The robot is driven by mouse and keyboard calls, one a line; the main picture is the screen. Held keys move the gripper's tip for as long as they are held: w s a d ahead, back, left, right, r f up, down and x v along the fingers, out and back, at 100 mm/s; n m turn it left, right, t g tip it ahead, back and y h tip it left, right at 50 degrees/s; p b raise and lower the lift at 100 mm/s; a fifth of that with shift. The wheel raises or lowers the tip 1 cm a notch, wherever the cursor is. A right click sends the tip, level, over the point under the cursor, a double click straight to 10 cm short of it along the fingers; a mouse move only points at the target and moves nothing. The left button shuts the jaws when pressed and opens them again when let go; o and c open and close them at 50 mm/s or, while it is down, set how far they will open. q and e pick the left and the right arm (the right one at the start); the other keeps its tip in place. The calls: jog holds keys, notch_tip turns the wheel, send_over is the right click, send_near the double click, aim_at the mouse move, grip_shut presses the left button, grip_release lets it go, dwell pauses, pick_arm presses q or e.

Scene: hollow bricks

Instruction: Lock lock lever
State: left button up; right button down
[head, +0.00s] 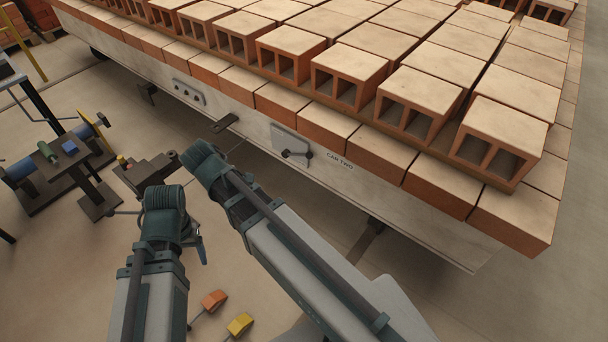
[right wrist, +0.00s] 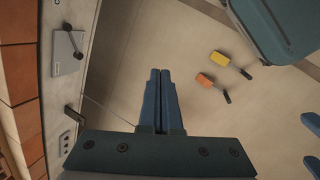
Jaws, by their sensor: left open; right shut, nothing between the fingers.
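A dark lever (head: 298,153) with a round knob sits on a pale plate (head: 281,139) on the side of the brick car, left of the "CAR TWO" lettering. My left gripper (head: 200,246) is open and empty, low and away from the car.
Hollow bricks (head: 348,75) fill the car deck. A dark bracket (head: 224,123) juts from the car side left of the lever, near a socket plate (head: 188,92). A dark machine (head: 60,165) stands left.

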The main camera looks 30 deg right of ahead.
aim_at(297, 155)
jog(key=w+d+f+n+h+b, duration=0.4)
jog(key=w+d+f+n+b, duration=0.4)
jog(key=b, duration=1.1)
jog(key=w+d+f+n+t+h+b, duration=0.1)
jog(key=w+d+f+n+h+b, duration=0.3)
jog(key=w+d+f+b, duration=1.3)
jog(key=d+f+n+b, duration=0.2)
jog(key=d+f+n, duration=0.1)
jog(key=f, duration=0.3)
jog(key=shift+w+d+n+h, duration=0.15)
jog(key=shift+w+n+h, duration=0.15)
jog(key=shift+n, duration=0.3)
jog(key=shift+s, duration=0.1)
jog(key=w+d, duration=0.1)
jog(key=d, duration=0.2)
jog(key=w+d+f+b, duration=0.1)
jog(key=d, duration=0.2)
jog(key=w+d, duration=0.1)
jog(key=d, duration=0.2)
jog(key=shift+f+b, duration=0.2)
jog(key=shift+b, duration=0.2)
jog(key=shift+w+a+r, duration=0.1)
jog(key=shift+a+r, duration=0.1)
jog(key=shift+r, duration=0.05)
